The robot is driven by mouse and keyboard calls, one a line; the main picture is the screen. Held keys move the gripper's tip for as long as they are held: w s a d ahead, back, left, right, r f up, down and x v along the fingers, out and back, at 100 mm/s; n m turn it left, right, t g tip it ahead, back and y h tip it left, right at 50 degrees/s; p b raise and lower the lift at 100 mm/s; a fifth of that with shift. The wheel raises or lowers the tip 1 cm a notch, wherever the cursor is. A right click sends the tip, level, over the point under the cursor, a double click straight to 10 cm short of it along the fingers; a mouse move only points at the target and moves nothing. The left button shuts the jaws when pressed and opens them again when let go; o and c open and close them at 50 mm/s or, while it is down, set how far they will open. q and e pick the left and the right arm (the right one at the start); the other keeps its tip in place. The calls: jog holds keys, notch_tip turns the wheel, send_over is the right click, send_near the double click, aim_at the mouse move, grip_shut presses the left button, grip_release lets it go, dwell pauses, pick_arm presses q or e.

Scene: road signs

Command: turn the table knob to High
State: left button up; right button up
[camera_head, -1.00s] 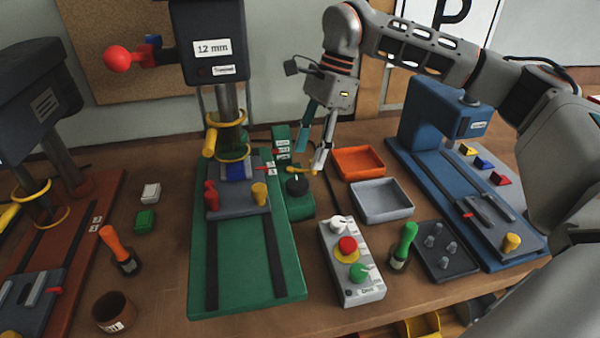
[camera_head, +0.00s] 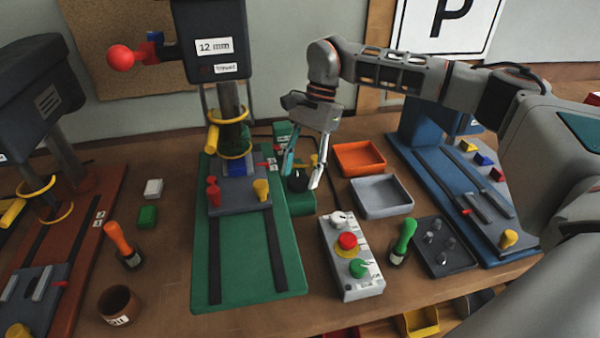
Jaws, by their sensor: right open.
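The black table knob (camera_head: 299,184) sits on a green housing (camera_head: 298,205) at the right side of the green machine's base. My right gripper (camera_head: 301,177) comes down from above, open, with one finger on each side of the knob. I cannot tell whether the fingers touch it. A small label panel (camera_head: 282,132) stands behind the knob, partly hidden by the gripper; its words are too small to read. The knob's yellow pointer is mostly hidden behind the fingers. My left gripper is not in view.
An orange tray (camera_head: 375,145) and a grey tray (camera_head: 409,211) lie right of the knob. A grey control box (camera_head: 362,289) with a red button stands in front.

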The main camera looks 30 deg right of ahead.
jog(key=shift+s+a+f, duration=0.1)
jog(key=shift+a+f, duration=0.05)
jog(key=shift+f, duration=0.25)
jog(key=c, duration=0.8)
jog(key=shift+m, duration=0.3)
